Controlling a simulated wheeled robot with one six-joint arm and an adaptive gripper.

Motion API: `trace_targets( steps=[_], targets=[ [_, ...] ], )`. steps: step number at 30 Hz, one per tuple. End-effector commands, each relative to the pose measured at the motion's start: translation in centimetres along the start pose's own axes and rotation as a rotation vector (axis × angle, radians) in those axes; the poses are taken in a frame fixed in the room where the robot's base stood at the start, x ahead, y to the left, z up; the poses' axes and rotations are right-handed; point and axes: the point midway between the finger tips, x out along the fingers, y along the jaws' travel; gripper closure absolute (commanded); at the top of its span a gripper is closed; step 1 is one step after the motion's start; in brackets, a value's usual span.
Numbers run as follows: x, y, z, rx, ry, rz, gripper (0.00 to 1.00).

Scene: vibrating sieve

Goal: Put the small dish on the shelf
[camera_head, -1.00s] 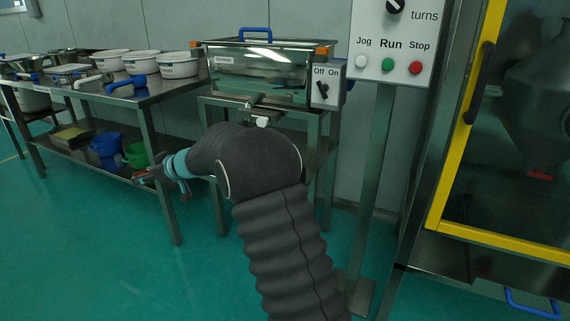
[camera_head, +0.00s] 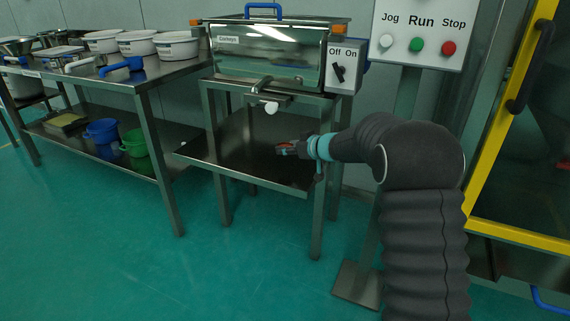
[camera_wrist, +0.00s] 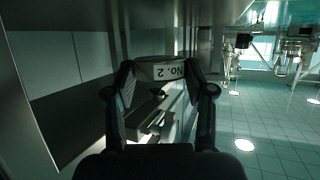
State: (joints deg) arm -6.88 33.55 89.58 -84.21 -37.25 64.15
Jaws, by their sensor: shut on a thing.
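My gripper (camera_head: 285,149) reaches in from the right, under the boxy steel machine and over the steel shelf (camera_head: 215,146) of its stand. In the wrist view my gripper (camera_wrist: 160,78) is shut on the small dish (camera_wrist: 156,72), a pale round piece with an upside-down "No. 2" label between the two fingertips. In the head view the dish is too small and dark to make out. I cannot tell whether it touches the shelf or hangs above it.
The steel machine (camera_head: 270,57) with a white knob (camera_head: 271,107) stands over the shelf. Stand legs (camera_head: 319,220) flank the space. At left a bench (camera_head: 150,82) holds white tubs, with blue and green buckets (camera_head: 134,142) below. A control post (camera_head: 405,95) stands at right.

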Motion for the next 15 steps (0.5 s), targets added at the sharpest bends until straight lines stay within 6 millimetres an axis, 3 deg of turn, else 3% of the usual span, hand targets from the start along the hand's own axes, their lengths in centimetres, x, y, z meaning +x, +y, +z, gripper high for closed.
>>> trace_targets(
  steps=[15],
  targets=[
    [2.1,0.2,5.6,0.003,0.001,0.004,0.78]
  ],
)
